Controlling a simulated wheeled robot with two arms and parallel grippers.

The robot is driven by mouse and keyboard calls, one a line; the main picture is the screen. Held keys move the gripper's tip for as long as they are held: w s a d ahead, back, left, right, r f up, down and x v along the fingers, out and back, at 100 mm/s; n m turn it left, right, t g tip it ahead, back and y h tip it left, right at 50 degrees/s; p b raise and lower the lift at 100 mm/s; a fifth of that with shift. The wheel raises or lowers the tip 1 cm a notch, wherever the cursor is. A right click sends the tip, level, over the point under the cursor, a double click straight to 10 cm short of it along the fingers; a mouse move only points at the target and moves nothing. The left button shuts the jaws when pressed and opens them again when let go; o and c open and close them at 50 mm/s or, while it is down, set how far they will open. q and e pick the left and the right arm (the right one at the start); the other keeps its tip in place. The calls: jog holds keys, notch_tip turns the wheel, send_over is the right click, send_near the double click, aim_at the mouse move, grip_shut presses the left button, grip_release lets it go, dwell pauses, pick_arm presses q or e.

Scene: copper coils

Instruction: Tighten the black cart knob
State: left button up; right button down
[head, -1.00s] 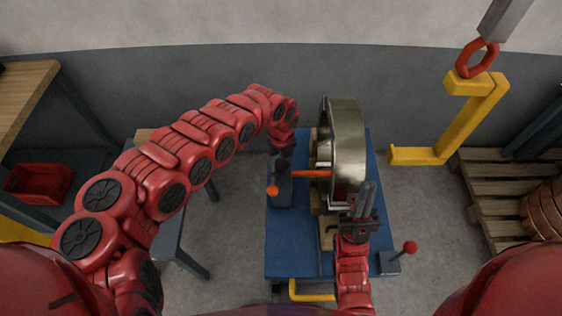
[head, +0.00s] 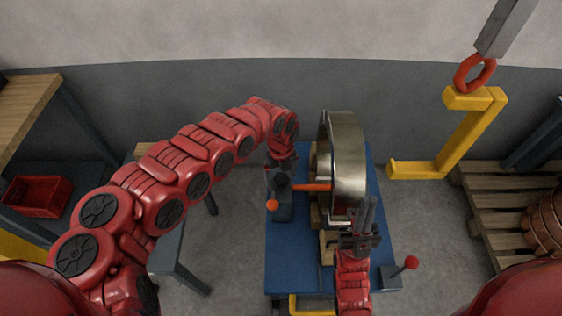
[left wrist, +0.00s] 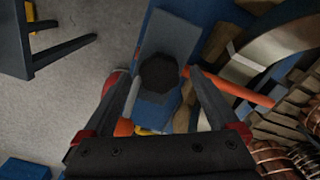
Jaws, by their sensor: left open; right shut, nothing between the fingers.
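The black knob (head: 281,180) tops a dark block on the left side of the blue cart (head: 285,260). In the left wrist view the black knob (left wrist: 159,74) shows as a dark, many-sided disc. My left gripper (head: 280,164) is over it from behind. Its two open fingers (left wrist: 164,80) point towards the knob, one on either side; contact cannot be told. My right gripper (head: 367,212) is shut and empty, close to the lower right of the metal ring.
A large metal ring (head: 346,155) stands upright on the cart, with an orange bar (head: 312,187) reaching from the block towards it. A red-ended lever (head: 411,262) sits at the cart's right. A yellow hook (head: 440,165) hangs over free floor near a pallet (head: 495,205).

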pick_arm(q)
notch_tip(320, 180, up, 8)
jog(key=shift+f, duration=0.25)
notch_tip(320, 180, up, 8)
jog(key=p, duration=0.5)
send_over(281, 178)
jog(key=shift+r, duration=0.6)
